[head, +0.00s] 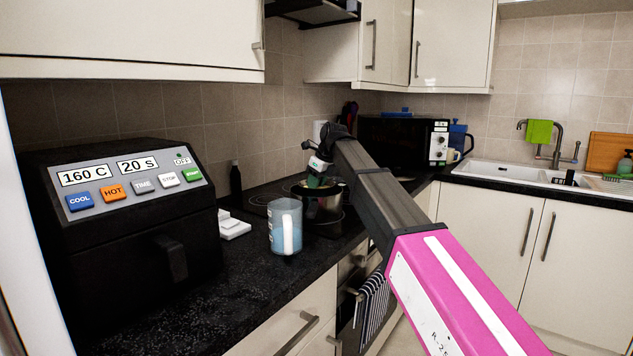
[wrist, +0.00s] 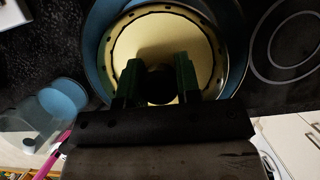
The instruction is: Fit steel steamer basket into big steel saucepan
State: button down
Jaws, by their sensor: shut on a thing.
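The steel steamer basket (wrist: 165,28) shows in the wrist view as a round, yellowish-lit dish with small holes around its edge. My gripper (wrist: 158,76) has its green fingers on either side of a dark part at the near side of the basket and is shut on it. The big steel saucepan (wrist: 236,62) shows as a wider bluish ring around the basket. The basket looks roughly centred within it, but its height against the rim cannot be told. In the head view my gripper (head: 317,180) is over the saucepan (head: 324,208) on the hob, and my arm hides part of it.
A black cooker with buttons (head: 120,235) fills the left counter. A dark bottle (head: 236,180) stands behind. A microwave (head: 392,138) and a sink (head: 510,172) are farther right.

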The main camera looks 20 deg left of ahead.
jog(key=shift+f, duration=2.85)
jog(key=c, duration=0.7)
grip_release()
jog(key=shift+c, duration=0.2)
jog(key=v, duration=1)
jog(key=shift+s+d+r, duration=0.1)
jog(key=shift+d+r, duration=0.1)
jog(key=shift+r, duration=0.1)
